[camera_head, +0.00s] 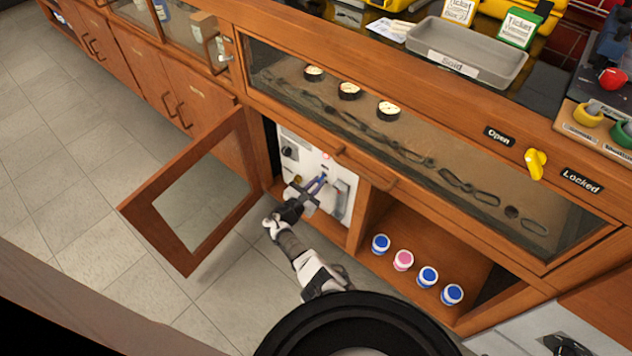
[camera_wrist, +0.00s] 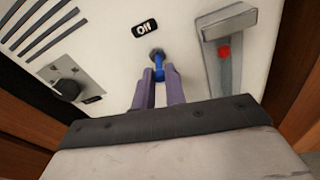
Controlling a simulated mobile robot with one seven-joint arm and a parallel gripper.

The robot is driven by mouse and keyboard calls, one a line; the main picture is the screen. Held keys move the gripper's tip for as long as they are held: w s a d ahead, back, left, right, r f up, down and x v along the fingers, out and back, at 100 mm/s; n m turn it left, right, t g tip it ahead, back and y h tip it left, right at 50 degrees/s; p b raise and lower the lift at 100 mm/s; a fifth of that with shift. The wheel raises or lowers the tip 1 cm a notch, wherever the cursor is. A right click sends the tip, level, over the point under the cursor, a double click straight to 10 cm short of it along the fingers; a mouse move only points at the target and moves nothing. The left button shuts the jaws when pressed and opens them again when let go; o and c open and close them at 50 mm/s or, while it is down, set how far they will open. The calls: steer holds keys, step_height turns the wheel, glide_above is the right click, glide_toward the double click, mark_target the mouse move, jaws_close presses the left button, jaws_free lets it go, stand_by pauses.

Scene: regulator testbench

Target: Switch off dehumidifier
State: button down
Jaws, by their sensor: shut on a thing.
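The dehumidifier (camera_head: 338,172) is a white panel unit inside the cabinet below the glass drawer. In the wrist view its front (camera_wrist: 110,35) carries a small blue switch (camera_wrist: 159,71) beneath a black "Off" label (camera_wrist: 145,28). My gripper (camera_wrist: 160,78) has its two purple-grey fingers around the blue switch, closed on it. The switch's lever points down, away from the label, and its tip is partly hidden between the fingers. In the head view my gripper (camera_head: 318,186) reaches into the cabinet to the panel.
A black knob (camera_wrist: 66,90) is left of the switch; a grey lever handle (camera_wrist: 228,22) with a red button is to the right. An open glazed cabinet door (camera_head: 226,150) stands left of my arm. Several small jars (camera_head: 403,260) sit on the shelf at right.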

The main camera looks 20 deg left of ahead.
steer(key=shift+w+d+r+g+y+p, duration=0.15)
steer(key=shift+r+g+y+p, duration=0.4)
steer(key=shift+g+p, duration=1.25)
steer(key=shift+w+a+r+g+y+p, duration=0.2)
steer(key=shift+r+g+p, duration=0.6)
steer(key=shift+p, duration=1.85)
steer(key=shift+w+d+r+g+y+p, duration=0.15)
steer(key=shift+r+g+y+p, duration=0.35)
steer(key=shift+g+p, duration=1.3)
steer(key=shift+t+p, duration=0.3)
steer(key=shift+p, duration=0.2)
steer(key=shift+m, duration=0.3)
steer(key=c, duration=1.5)
jaws_free()
steer(key=shift+o, duration=0.2)
steer(key=shift+s, duration=0.1)
steer(key=p+v, duration=0.6)
steer(key=v, duration=0.7)
steer(key=shift+s+r, duration=0.2)
steer(key=shift+r, duration=0.15)
